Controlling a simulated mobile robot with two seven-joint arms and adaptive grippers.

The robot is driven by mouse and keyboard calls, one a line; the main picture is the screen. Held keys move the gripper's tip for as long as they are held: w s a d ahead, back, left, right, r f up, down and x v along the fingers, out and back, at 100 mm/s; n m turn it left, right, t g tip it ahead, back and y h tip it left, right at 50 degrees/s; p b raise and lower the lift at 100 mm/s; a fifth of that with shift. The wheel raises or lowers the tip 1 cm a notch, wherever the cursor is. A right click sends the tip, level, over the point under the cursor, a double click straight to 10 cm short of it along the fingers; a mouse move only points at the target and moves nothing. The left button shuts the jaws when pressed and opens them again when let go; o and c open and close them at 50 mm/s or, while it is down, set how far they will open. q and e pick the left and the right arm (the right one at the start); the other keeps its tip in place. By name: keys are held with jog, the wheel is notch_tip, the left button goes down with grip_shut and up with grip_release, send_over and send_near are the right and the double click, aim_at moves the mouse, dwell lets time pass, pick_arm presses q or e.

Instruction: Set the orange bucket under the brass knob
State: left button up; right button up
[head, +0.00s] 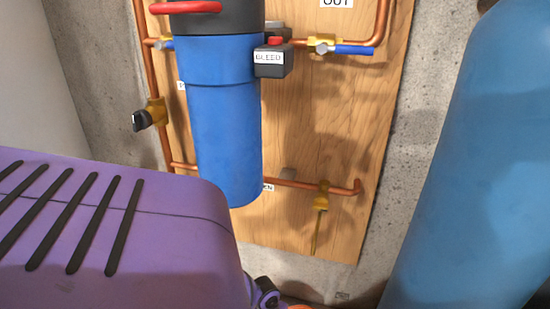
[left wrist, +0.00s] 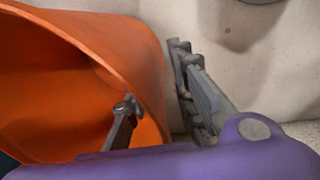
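The orange bucket (left wrist: 62,100) fills the left of the left wrist view, its mouth tilted toward the camera. Only an orange sliver (head: 299,307) shows at the bottom edge of the head view. My left gripper (left wrist: 154,74) is at the bucket's rim, one finger over the inside and the other outside, with the wall between them. The fingers stand apart; firm contact on both sides does not show. A brass fitting with a thin brass handle (head: 319,205) hangs from the lower copper pipe in the head view. My right gripper is in neither view.
A blue filter canister (head: 222,120) and copper pipes are mounted on a wooden panel (head: 335,130). A brass valve with a black knob (head: 148,115) sits at the panel's left. A large blue tank (head: 475,180) stands at right. My purple left arm covers the lower left.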

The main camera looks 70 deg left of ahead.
pick_arm(q)
notch_tip(320, 180, up, 12)
jog(key=s+a+p, duration=0.1)
jog(key=p, duration=0.5)
jog(key=s+d+m+t, duration=0.2)
jog(key=s+d+m, duration=0.3)
jog(key=s+d, duration=0.95)
jog(key=s+d+r+m+t+y, duration=0.1)
jog(key=s+d+r+m+t, duration=0.1)
jog(key=s+d+r+m, duration=0.3)
jog(key=s+d+r, duration=0.4)
jog(key=s+d, duration=0.2)
jog(key=shift+s+d+r, duration=0.2)
jog(key=shift+d+r, duration=0.05)
jog(key=shift+r, duration=0.05)
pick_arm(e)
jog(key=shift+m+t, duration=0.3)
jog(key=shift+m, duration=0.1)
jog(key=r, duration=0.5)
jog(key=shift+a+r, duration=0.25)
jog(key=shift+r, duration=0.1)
